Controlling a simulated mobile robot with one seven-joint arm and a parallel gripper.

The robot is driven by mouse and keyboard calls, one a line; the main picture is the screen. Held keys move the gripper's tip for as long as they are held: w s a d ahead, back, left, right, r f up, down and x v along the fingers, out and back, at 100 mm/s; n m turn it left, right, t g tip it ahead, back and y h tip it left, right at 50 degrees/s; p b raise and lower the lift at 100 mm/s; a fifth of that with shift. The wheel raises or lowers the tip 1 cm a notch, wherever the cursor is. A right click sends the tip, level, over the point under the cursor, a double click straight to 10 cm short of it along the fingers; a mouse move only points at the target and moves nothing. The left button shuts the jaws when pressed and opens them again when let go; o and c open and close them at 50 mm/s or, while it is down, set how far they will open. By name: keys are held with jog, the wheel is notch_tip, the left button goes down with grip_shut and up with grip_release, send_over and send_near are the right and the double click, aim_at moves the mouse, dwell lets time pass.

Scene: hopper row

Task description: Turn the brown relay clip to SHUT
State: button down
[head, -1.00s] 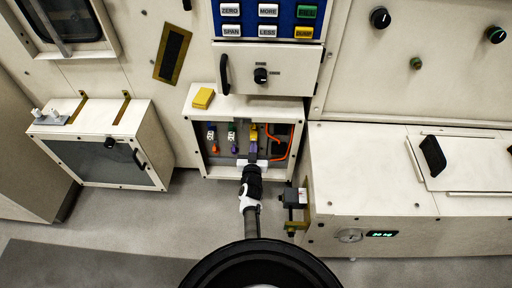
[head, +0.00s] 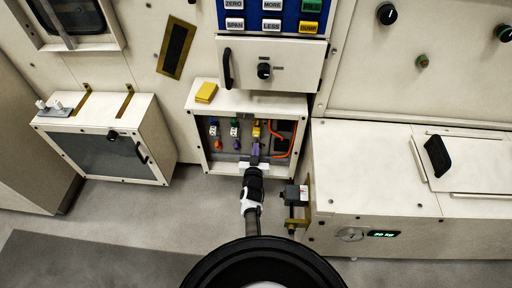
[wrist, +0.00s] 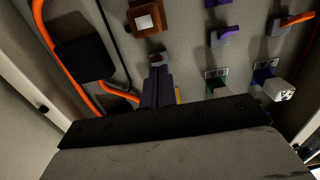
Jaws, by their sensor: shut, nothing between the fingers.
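A brown block with a pale square face (wrist: 146,18) sits on the grey panel at the top of the wrist view. It looks like the brown relay clip; I cannot read its setting. In the head view my gripper covers that part of the box, and I cannot make it out there. My gripper (wrist: 158,76) is shut and empty, with its dark purple fingers pointing at the panel just below the brown block. In the head view my gripper (head: 255,146) reaches into the open box (head: 203,165).
Orange cable (wrist: 87,97) loops around a black block (wrist: 85,58) beside the fingers. Purple levers (wrist: 224,36) and labelled green and blue pieces sit to the right. A yellow block (head: 206,92) lies on the box top. A bracket with a dark block (head: 294,194) stands right of my arm.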

jog(key=shift+f+b, duration=0.75)
jog(key=shift+f, duration=0.3)
jog(key=shift+w+d, duration=0.1)
jog(key=shift+d, duration=0.05)
jog(key=s+r+p, duration=0.1)
jog(key=s+p, duration=0.4)
jog(key=s, duration=0.9)
jog(key=shift+a, duration=0.2)
